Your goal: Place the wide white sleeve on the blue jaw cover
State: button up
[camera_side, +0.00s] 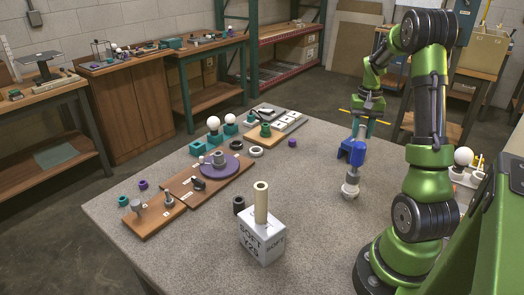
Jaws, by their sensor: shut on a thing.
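My gripper (358,135), with teal fingers, points down over the right part of the table. It is shut on a blue part (352,153), probably the blue jaw cover. Below the blue part is a narrower pale grey section (352,174). A wider whitish piece (350,190) is at the bottom, at or just above the tabletop. I cannot tell whether this piece is the wide white sleeve or whether these pieces are joined. A white ring (255,151) lies on the table left of my gripper. The fingers partly hide the top of the blue part.
A cream tube (261,202) stands on a white lettered box (261,238) at the front. A dark ring (238,205) is beside it. Wooden boards (155,217) with fittings and a purple disc (236,165) lie at left. The table between box and gripper is clear.

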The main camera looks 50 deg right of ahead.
jog(key=w+d, duration=0.1)
jog(key=d, duration=0.1)
jog(key=w+d, duration=0.1)
jog(key=d, duration=0.1)
jog(key=w+d, duration=0.2)
jog(key=shift+f, duration=2.05)
jog(key=shift+f, duration=0.1)
jog(key=shift+f, duration=0.1)
jog(key=o, duration=1)
